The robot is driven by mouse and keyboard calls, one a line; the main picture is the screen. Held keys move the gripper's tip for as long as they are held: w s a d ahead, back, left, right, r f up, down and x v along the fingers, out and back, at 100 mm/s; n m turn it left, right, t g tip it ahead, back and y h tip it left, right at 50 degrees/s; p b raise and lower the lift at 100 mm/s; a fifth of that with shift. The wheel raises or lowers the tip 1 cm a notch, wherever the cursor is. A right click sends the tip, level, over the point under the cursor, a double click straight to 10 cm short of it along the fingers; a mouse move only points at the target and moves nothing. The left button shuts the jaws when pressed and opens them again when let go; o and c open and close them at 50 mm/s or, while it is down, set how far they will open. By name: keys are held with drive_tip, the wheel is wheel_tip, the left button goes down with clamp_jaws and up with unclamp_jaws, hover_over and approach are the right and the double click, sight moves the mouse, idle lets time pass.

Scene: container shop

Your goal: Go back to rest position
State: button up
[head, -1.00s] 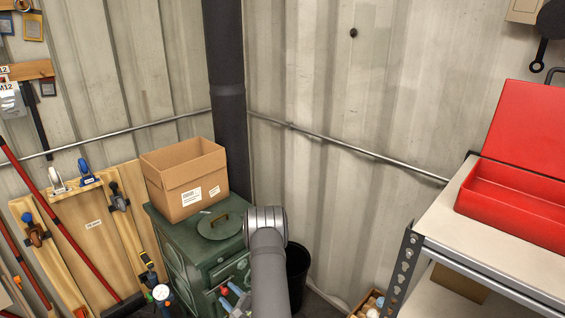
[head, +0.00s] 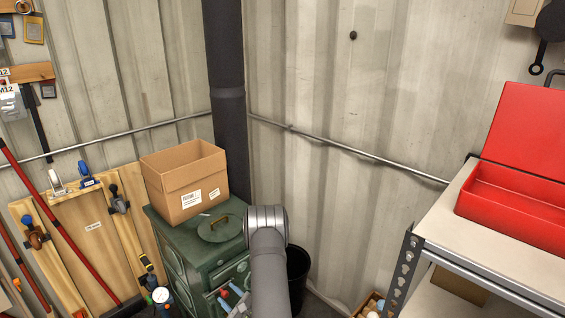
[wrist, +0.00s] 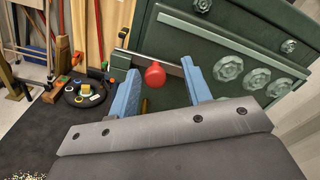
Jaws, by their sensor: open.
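My gripper (wrist: 160,92) is open in the wrist view, its two blue fingers apart. A red knob (wrist: 155,75) shows between the fingers; I cannot tell whether anything touches it. The green stove-like cabinet (wrist: 205,25) stands behind it. In the head view my grey arm reaches toward the front of the green cabinet (head: 174,228), and only a small part of the blue fingers shows low down at its left.
An open cardboard box (head: 185,185) stands on the cabinet. A black bin (head: 297,275) is at the right of my arm. A shelf (head: 470,225) with an open red toolbox (head: 510,200) is at right. Boards and tools lean at left.

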drive_tip(key=f+n, duration=0.1)
drive_tip(key=n, duration=0.1)
drive_tip(key=shift+n, duration=0.3)
drive_tip(key=v, duration=1.7)
drive_tip(key=x, duration=1.2)
idle(0.6)
drive_tip(key=shift+f, duration=0.15)
idle(0.9)
